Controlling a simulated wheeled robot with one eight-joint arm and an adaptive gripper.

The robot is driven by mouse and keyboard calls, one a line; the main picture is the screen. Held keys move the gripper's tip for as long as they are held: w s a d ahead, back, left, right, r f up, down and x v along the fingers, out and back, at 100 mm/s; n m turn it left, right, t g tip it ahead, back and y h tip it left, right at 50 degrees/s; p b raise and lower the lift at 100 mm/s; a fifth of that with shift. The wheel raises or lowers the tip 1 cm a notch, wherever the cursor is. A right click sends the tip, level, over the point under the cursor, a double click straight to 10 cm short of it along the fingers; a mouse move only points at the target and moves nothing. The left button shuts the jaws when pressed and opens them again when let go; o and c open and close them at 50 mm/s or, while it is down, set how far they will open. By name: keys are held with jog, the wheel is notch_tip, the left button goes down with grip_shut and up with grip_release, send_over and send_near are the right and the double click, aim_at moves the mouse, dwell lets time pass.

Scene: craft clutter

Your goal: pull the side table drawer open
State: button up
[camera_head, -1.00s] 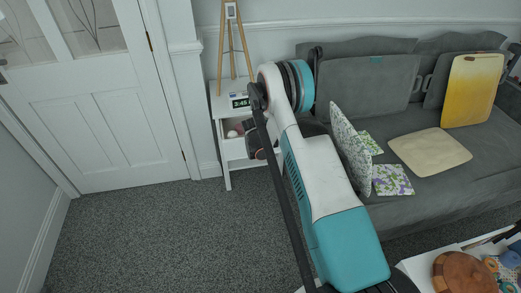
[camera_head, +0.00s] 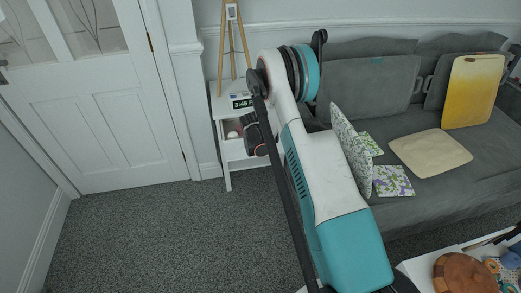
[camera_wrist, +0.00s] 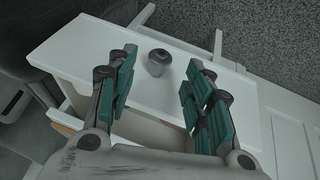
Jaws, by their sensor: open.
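The white side table (camera_head: 228,150) stands against the wall beside the door in the head view. Its front has a recess (camera_head: 232,127) with a pale round thing inside; I cannot tell whether this is the drawer or an open shelf. In the wrist view the white table top (camera_wrist: 90,45) lies beyond my gripper (camera_wrist: 160,62). My gripper is open and empty, its green-padded fingers apart. A pale box-like part (camera_wrist: 150,130), perhaps the drawer, shows between the fingers, below the top's edge. The handle is not clear. My arm hides the table's right side in the head view.
A small grey pot (camera_wrist: 158,64) stands on the top, in line with the fingers. A grey sofa (camera_head: 440,190) is close on the right. Carpet (camera_head: 140,235) in front is clear.

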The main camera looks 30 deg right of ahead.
jog(key=v, duration=0.7)
jog(key=shift+r, duration=0.25)
jog(key=shift+a, duration=0.1)
